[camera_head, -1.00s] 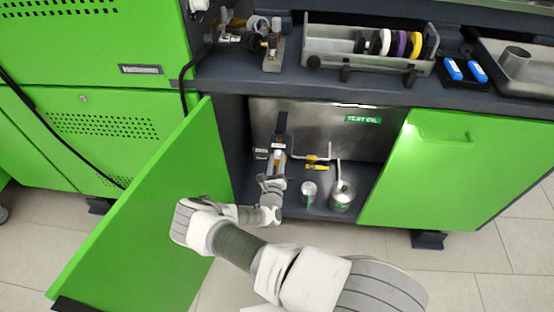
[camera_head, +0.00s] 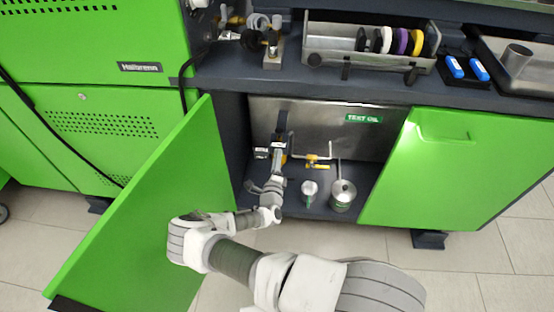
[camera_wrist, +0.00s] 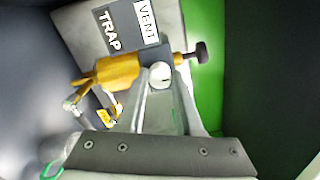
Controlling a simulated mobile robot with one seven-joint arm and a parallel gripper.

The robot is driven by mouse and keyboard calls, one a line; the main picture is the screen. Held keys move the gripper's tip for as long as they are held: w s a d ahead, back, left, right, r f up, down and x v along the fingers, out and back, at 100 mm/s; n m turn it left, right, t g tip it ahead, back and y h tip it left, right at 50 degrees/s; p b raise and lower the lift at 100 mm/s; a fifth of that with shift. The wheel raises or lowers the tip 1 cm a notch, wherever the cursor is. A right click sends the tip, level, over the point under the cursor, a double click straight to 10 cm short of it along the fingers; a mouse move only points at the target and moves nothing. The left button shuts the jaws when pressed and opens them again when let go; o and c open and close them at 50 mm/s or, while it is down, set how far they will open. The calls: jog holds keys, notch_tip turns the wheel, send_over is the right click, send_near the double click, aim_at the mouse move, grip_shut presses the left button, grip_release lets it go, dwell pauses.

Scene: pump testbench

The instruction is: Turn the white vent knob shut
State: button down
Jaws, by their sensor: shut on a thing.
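The white vent knob (camera_wrist: 160,76) shows in the wrist view, at the front of a brass valve body (camera_wrist: 118,72) below the VENT label (camera_wrist: 147,22). My gripper (camera_wrist: 161,84) is shut on the knob, with one finger on each side of it. In the head view my gripper (camera_head: 279,140) reaches into the open cabinet, at the left part of the steel TEST OIL tank (camera_head: 330,125). The knob is hidden there behind my gripper and wrist.
A TRAP label (camera_wrist: 109,31) and a dark knob (camera_wrist: 202,53) sit close to the vent knob. A yellow-handled valve (camera_head: 317,162), a can (camera_head: 309,192) and a metal container (camera_head: 342,195) stand to the right. The open green door (camera_head: 150,210) is left of my arm.

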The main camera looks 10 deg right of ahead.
jog(key=shift+n, duration=0.6)
jog(key=c, duration=0.6)
grip_release()
jog(key=shift+s, duration=0.15)
